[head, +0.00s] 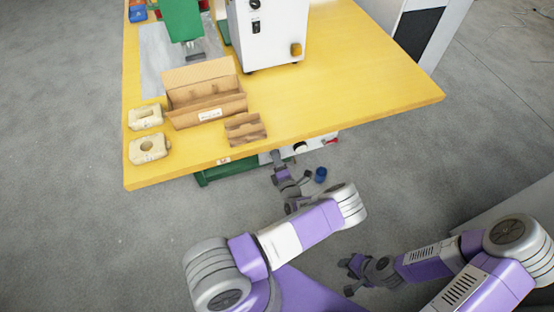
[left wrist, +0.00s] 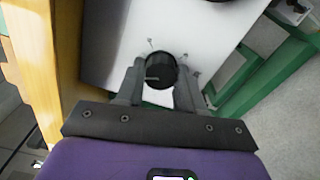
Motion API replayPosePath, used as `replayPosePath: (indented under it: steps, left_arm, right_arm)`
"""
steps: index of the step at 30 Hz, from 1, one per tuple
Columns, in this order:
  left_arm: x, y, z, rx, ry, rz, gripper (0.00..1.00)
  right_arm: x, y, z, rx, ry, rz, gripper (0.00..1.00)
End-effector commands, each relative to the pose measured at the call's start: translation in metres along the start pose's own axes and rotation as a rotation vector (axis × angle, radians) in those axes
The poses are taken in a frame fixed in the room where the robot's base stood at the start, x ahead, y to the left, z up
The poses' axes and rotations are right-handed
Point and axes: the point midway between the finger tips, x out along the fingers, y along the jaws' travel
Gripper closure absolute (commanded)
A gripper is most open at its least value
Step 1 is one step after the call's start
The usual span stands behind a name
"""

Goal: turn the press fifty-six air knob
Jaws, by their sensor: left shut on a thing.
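The black round air knob (left wrist: 161,70) is on a white panel (left wrist: 112,45) in the left wrist view, with a pale line across its face. My left gripper (left wrist: 160,76) has one finger on each side of the knob and is shut on it. In the head view my left gripper (head: 277,158) reaches under the table's front edge, and its hold on the knob is hard to make out there. My right gripper (head: 347,276) is low at the right, empty, its fingers apart.
The yellow table (head: 370,75) overhangs the panel. On it are a cardboard box (head: 205,95), a smaller cardboard piece (head: 245,129), two cream parts (head: 149,149) and a white machine (head: 270,35). A blue cup-like thing (head: 320,174) shows near my left gripper.

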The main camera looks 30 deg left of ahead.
Motion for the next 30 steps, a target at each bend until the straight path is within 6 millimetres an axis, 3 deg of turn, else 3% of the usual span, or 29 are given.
replayPosePath:
  steps: [18,30]
  left_arm:
    - [-0.0007,0.0004,-0.0005,0.548,0.001,-0.001,0.93]
    - [-0.0004,0.0009,-0.0007,0.732,0.001,-0.002,0.93]
  right_arm:
    - [0.0040,0.0015,-0.0002,0.000,0.000,0.000,0.61]
    - [0.0052,0.0019,-0.0002,0.000,0.000,0.000,0.61]
